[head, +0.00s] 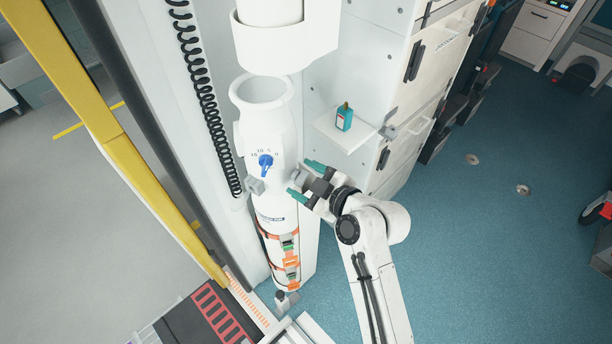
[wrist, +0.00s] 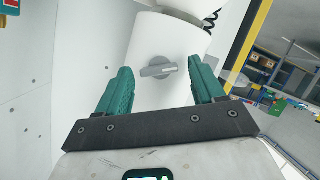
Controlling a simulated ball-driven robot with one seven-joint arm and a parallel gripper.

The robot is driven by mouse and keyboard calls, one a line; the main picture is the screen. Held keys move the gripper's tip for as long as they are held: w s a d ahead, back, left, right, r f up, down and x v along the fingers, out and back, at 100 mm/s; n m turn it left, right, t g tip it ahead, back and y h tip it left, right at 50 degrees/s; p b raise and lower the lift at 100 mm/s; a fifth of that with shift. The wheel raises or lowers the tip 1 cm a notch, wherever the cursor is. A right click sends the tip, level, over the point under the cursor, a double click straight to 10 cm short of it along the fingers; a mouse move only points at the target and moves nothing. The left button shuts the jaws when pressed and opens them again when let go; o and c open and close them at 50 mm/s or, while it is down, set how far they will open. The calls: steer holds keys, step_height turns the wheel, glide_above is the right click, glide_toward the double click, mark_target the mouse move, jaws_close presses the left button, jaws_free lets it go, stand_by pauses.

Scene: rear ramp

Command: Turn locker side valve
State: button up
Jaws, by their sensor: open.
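A white cylinder (head: 272,120) stands upright in the locker, with a grey handle (head: 299,177) on its right side. In the wrist view this grey handle (wrist: 158,68) is a flat bar on a round hub, lying nearly level on the white wall. My gripper (head: 303,178) is beside the cylinder with its green fingers apart, one above and one below the handle. In the wrist view my gripper (wrist: 161,78) has the handle ahead, between the fingertips; no contact shows. A blue knob (head: 266,162) on a numbered dial faces front, and another grey fitting (head: 254,186) sits lower left.
A small white shelf (head: 340,133) with a teal bottle (head: 344,117) juts out above my gripper. White cabinets (head: 400,80) stand to the right. A black coiled cord (head: 205,100) and yellow rail (head: 90,110) are left. The blue floor (head: 480,220) at right is mostly clear.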

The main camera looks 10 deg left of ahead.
steer(key=c, duration=1.1)
steer(key=shift+o, duration=0.2)
steer(key=shift+m, duration=0.3)
steer(key=m+g, duration=0.1)
steer(key=m+g+y, duration=0.1)
steer(key=m, duration=0.1)
steer(key=shift+w+d+g, duration=0.15)
steer(key=shift+w+g, duration=0.05)
steer(key=shift+g, duration=0.1)
steer(key=m+g+y, duration=0.1)
steer(key=m, duration=0.1)
steer(key=m+g+y, duration=0.1)
steer(key=m, duration=0.1)
steer(key=shift+w+d+f+m+g, duration=0.1)
steer(key=shift+w+m+g, duration=0.1)
steer(key=shift+m+g, duration=0.1)
steer(key=m, duration=0.1)
steer(key=m+g+y+b, duration=0.1)
steer(key=m, duration=0.1)
steer(key=m+y, duration=0.1)
steer(key=shift+w+f+m+g, duration=0.1)
steer(key=shift+f+m+g, duration=0.2)
steer(key=m+y+b, duration=0.1)
steer(key=m+y, duration=0.1)
steer(key=m, duration=0.2)
steer(key=shift+f, duration=0.1)
steer(key=shift+m, duration=0.3)
